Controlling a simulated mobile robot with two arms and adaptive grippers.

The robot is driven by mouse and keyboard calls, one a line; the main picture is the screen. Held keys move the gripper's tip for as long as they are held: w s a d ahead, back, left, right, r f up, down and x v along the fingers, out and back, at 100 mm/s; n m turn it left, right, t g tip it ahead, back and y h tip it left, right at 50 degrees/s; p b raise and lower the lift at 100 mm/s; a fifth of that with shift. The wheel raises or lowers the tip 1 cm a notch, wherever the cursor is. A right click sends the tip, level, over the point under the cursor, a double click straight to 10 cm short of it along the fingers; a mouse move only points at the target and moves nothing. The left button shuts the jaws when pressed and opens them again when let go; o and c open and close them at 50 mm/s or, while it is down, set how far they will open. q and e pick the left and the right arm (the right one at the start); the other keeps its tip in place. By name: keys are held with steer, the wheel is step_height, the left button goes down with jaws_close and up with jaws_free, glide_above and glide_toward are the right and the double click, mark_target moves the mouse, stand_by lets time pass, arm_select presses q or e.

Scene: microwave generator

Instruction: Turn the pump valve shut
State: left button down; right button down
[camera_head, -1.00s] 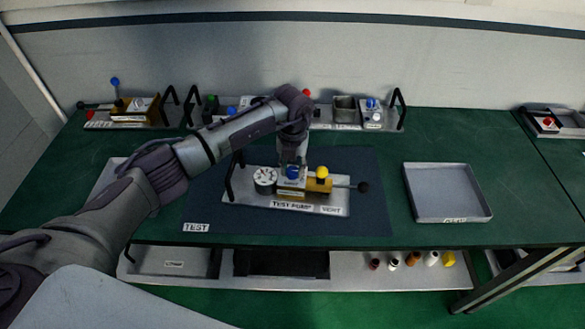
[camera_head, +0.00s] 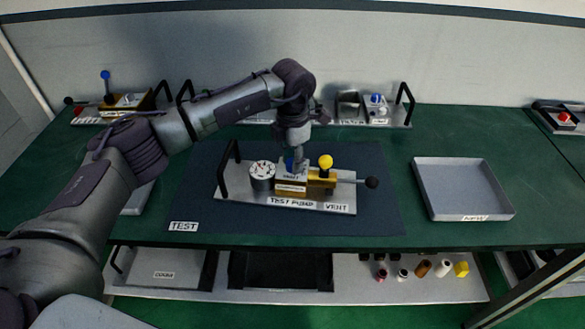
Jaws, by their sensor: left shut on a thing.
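The test pump (camera_head: 292,184) stands on the dark mat in the middle of the green bench, on a silver plate (camera_head: 237,196) labelled TEST PUMP and VENT. It has a round white gauge (camera_head: 262,174) at left, a blue valve knob (camera_head: 289,164) in the middle, and a yellow knob (camera_head: 325,161) to the right. A lever with a black ball end (camera_head: 372,182) sticks out right. My left gripper (camera_head: 296,158) points down from above and is shut on the blue knob, which it partly hides. My right gripper is not in view.
A black handle (camera_head: 225,172) rises at the plate's left end. An empty grey tray (camera_head: 463,188) lies to the right, with clear bench between. Other fixtures, including one with a blue-topped lever (camera_head: 105,88), line the back. A shelf below holds several small coloured parts.

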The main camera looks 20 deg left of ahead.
arm_select(q)
steer(key=m+b, duration=0.3)
steer(key=shift+f+m, duration=0.15)
steer(key=shift+m, duration=0.25)
steer(key=shift+m+b, duration=1.2)
steer(key=shift+m, duration=0.7)
steer(key=shift+r, duration=0.2)
steer(key=c, duration=0.8)
jaws_free()
steer(key=shift+o, duration=0.2)
steer(key=shift+r, duration=0.1)
step_height(320, 180, up, 12)
